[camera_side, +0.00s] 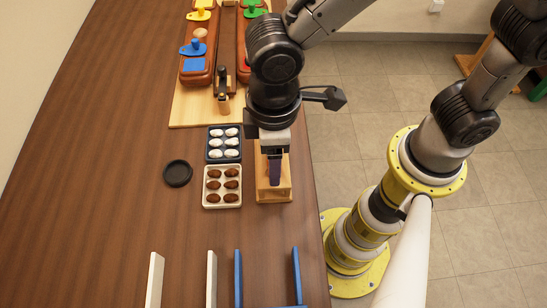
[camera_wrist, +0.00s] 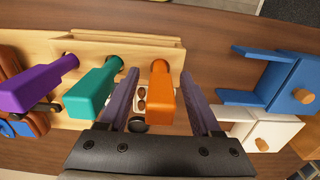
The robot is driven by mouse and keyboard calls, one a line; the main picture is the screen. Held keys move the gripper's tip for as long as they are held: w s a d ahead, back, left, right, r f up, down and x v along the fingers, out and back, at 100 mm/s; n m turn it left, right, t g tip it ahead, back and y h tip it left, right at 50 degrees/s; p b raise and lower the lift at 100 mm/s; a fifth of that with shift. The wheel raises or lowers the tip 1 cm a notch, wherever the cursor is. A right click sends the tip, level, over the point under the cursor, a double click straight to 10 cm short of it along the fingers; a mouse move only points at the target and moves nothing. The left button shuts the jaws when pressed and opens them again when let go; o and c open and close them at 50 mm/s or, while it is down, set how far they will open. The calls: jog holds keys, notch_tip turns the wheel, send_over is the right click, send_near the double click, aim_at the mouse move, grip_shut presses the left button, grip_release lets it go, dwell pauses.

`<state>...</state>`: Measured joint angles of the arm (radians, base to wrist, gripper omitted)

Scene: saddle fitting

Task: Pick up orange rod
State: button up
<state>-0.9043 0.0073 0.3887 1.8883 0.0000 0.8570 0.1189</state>
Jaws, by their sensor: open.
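The orange rod (camera_wrist: 161,88) shows in the wrist view, sticking out of a light wooden rack (camera_wrist: 112,46) with its blocky end toward the camera. My gripper (camera_wrist: 161,78) is open, with one dark purple finger on each side of the orange rod in this view. I cannot tell whether either finger touches it. A teal rod (camera_wrist: 92,93) and a purple rod (camera_wrist: 38,90) stand in the same rack to the left. In the side view my gripper (camera_side: 274,183) is in front of the wooden rack (camera_side: 287,185), and the rods are hidden there.
A white tray of brown egg-shaped pieces (camera_side: 222,187) and a dark tray of white ones (camera_side: 224,144) stand left of the rack. A black disc (camera_side: 178,173) lies beside them. White (camera_side: 212,278) and blue (camera_side: 239,278) upright walls stand at the near edge. The left of the table is clear.

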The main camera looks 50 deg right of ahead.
grip_shut()
jog(key=shift+r, duration=0.15)
notch_tip(320, 180, up, 10)
jog(key=shift+f, duration=0.1)
dwell(0.6)
